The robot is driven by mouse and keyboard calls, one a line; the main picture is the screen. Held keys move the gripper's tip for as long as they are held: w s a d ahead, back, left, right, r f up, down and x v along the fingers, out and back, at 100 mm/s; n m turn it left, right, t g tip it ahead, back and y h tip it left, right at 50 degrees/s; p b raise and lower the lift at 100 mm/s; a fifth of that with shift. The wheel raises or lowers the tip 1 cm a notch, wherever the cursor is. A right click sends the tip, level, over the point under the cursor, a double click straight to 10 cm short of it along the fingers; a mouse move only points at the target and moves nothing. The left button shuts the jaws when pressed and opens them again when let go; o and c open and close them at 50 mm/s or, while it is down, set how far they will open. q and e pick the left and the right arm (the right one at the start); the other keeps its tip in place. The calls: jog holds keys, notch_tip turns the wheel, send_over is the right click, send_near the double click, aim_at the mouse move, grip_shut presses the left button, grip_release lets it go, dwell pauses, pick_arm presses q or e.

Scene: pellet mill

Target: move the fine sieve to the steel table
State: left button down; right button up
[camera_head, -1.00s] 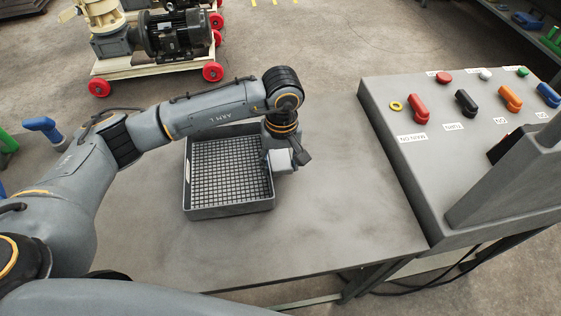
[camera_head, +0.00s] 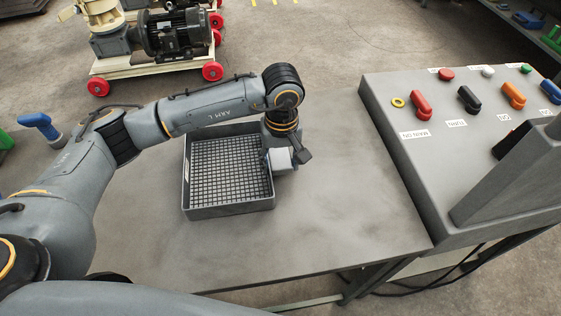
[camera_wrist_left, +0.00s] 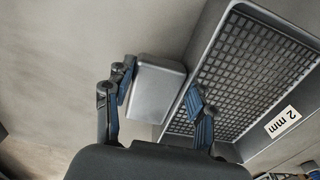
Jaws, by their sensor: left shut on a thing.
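The sieve (camera_head: 228,211) is a grey square tray with a dark grid floor. It is on or just above the grey metal tabletop (camera_head: 330,235); any gap is hard to tell. In the left wrist view the sieve (camera_wrist_left: 199,57) carries a "2 mm" label. My left gripper (camera_head: 284,158) is at its right wall in the head view. In the left wrist view my left gripper (camera_wrist_left: 160,92) has one finger beside a plain grey block (camera_wrist_left: 158,85) at the wall and the other over the grid side, shut on the sieve. My right gripper is out of view.
A sloped control panel (camera_head: 400,165) with coloured knobs bounds the tabletop on the right. Bare tabletop lies between it and the sieve. A motor on a red-wheeled cart (camera_head: 178,35) stands on the floor behind. A blue-handled item (camera_head: 40,122) is at the left.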

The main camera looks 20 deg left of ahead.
pick_arm(q)
jog(key=shift+c, duration=1.9)
grip_release()
jog(key=shift+o, duration=0.4)
jog(key=o, duration=0.3)
jog(key=shift+r, duration=0.1)
jog(key=shift+r+p, duration=1.95)
jog(key=shift+r, duration=2.45)
